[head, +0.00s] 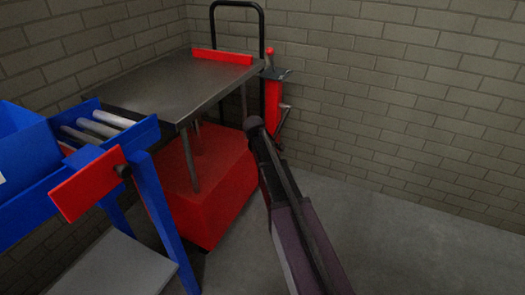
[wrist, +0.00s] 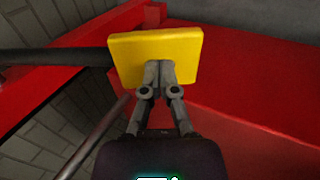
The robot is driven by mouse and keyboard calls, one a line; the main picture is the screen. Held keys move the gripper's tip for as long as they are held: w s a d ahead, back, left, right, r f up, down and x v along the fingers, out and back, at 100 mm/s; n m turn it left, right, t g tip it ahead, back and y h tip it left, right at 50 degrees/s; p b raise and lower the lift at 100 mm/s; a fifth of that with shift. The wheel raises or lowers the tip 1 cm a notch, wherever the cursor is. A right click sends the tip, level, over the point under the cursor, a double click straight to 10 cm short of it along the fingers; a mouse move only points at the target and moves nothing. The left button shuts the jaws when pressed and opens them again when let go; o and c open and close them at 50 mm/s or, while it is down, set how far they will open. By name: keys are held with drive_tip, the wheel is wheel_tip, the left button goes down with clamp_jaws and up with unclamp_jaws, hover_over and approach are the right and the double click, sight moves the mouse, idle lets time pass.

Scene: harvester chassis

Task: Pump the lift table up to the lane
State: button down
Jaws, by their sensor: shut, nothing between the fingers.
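The lift table's grey steel top (head: 175,85) stands raised on thin legs above its red base (head: 215,190) in the head view. A red lip runs along its far edge. The roller lane (head: 145,135), with blue rails, is at the left, close to the top's near edge; I cannot tell whether the heights match. In the wrist view a yellow pedal plate (wrist: 188,42) sits at a dark bar beside red metal. My gripper (wrist: 160,68) is shut and empty, its fingertips over the pedal's lower middle; contact is unclear. In the head view my arm hides the gripper and pedal.
A blue bin (head: 22,140) rests on the lane at the far left. A red plate (head: 90,184) with a dark knob is at the lane's near side. A red post (head: 272,100) stands right of the table. Brick walls enclose the corner; the floor at right is clear.

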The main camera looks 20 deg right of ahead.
drive_tip(key=shift+s+d+f, duration=0.1)
drive_tip(key=shift+s+d, duration=0.05)
drive_tip(key=shift+d, duration=0.2)
drive_tip(key=shift+p, duration=0.35)
drive_tip(key=shift+s+a+r+p, duration=0.15)
drive_tip(key=shift+a+r+p, duration=0.05)
drive_tip(key=shift+r+p, duration=0.3)
drive_tip(key=a+p+v, duration=0.1)
drive_tip(key=p+v, duration=1)
drive_tip(key=v, duration=0.2)
drive_tip(key=shift+s+a+f, duration=0.1)
drive_tip(key=shift+f, duration=0.05)
drive_tip(key=shift+s, duration=0.1)
idle(0.5)
